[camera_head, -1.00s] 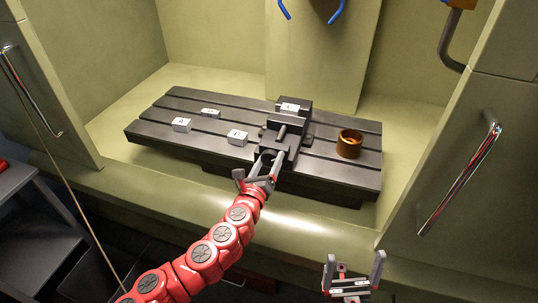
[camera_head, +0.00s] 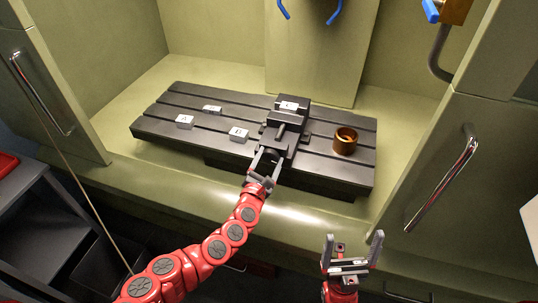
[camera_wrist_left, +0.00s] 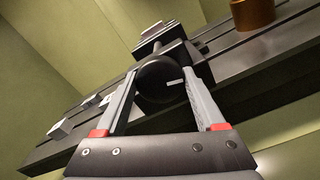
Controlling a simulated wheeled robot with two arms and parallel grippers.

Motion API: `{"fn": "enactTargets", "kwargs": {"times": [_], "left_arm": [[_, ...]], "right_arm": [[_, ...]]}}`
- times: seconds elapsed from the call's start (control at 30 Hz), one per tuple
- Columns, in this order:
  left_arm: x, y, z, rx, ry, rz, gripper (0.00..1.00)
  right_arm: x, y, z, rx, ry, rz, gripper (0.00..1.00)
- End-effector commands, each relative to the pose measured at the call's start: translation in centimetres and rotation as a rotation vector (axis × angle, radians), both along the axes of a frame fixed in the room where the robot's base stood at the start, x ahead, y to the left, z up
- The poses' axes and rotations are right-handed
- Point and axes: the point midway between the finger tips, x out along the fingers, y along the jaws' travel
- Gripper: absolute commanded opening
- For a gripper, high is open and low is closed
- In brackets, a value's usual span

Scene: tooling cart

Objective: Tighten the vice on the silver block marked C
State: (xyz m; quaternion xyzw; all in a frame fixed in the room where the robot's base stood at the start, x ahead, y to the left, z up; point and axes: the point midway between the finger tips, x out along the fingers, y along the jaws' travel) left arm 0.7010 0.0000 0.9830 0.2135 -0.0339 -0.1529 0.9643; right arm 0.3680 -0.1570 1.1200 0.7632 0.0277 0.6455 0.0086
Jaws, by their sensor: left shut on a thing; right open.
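The dark vice (camera_head: 286,121) stands on the slotted black table in the head view. The silver block marked C (camera_head: 288,105) sits at the top of the vice, between its jaws as far as I can see. My left gripper (camera_head: 268,158) is shut on the round vice knob at the vice's front. In the left wrist view the fingers (camera_wrist_left: 165,90) lie on either side of the dark knob (camera_wrist_left: 158,82). Part of the knob is hidden by the fingers in the head view. My right gripper (camera_head: 350,247) is open and empty, low at the front, apart from the table.
Silver blocks marked A (camera_head: 184,121) and B (camera_head: 239,134), and another block (camera_head: 212,109), lie on the slotted table (camera_head: 160,131) left of the vice. A bronze ring (camera_head: 345,141) stands right of it. Cabinet doors with chrome handles (camera_head: 442,178) flank the opening.

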Motion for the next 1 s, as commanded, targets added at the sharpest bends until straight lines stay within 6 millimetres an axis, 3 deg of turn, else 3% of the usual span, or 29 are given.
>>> {"fn": "enactTargets", "kwargs": {"times": [0.3,1.0], "left_arm": [[-0.1,-0.1,0.2,0.29,-0.092,-0.004,0.15],[-0.1,-0.2,0.1,0.9,-0.294,-0.003,0.15]], "right_arm": [[0.0,0.0,2.3,0.0,0.0,0.0,1.0],[0.0,0.0,5.5,0.0,0.0,0.0,1.0]]}}
